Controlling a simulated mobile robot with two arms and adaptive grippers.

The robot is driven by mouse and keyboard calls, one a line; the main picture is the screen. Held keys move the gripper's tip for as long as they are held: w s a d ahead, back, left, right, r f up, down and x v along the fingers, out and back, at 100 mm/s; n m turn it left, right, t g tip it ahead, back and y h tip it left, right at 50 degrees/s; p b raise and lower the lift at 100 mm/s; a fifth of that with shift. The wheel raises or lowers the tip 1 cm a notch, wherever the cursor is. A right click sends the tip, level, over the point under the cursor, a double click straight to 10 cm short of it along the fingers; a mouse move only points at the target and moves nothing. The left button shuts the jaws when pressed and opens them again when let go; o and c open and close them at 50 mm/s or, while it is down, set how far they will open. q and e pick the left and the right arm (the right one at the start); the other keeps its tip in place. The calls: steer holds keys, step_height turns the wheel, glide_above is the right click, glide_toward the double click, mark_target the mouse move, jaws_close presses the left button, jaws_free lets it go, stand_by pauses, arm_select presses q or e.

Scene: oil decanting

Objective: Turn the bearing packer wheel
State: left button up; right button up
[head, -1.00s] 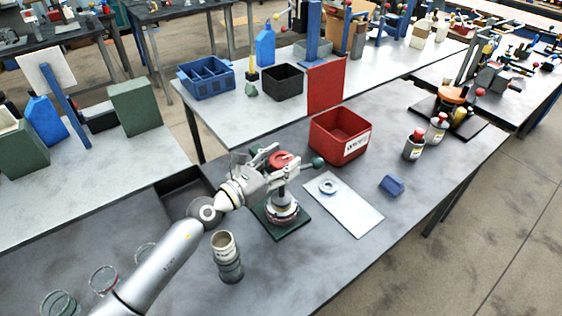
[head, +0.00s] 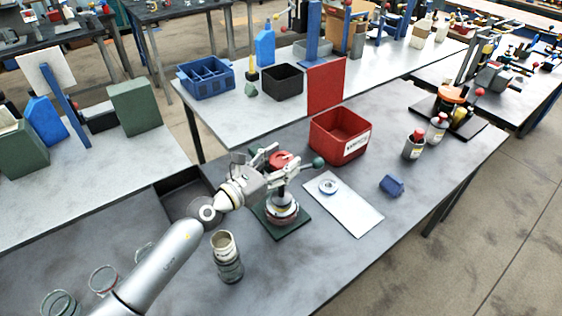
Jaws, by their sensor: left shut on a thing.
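The bearing packer (head: 281,209) stands upright on a dark green base plate (head: 293,229) in the middle of the grey table. Its red wheel (head: 281,160) is at the top, with a green-grey ball knob (head: 318,162) to the right on a short arm. My left gripper (head: 272,162) reaches in from the left at the top of the packer. Its fingers are shut at the red wheel, and they hide part of it. My right gripper is not in the head view.
A red open bin (head: 341,135) stands behind and right of the packer. A pale sheet (head: 352,214) with a metal ring (head: 328,187) lies to the right, then a blue block (head: 392,185). A dark canister (head: 227,258) stands at the front left, close to my left arm.

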arm_select(q)
steer(key=o, duration=1)
steer(key=v, duration=1.2)
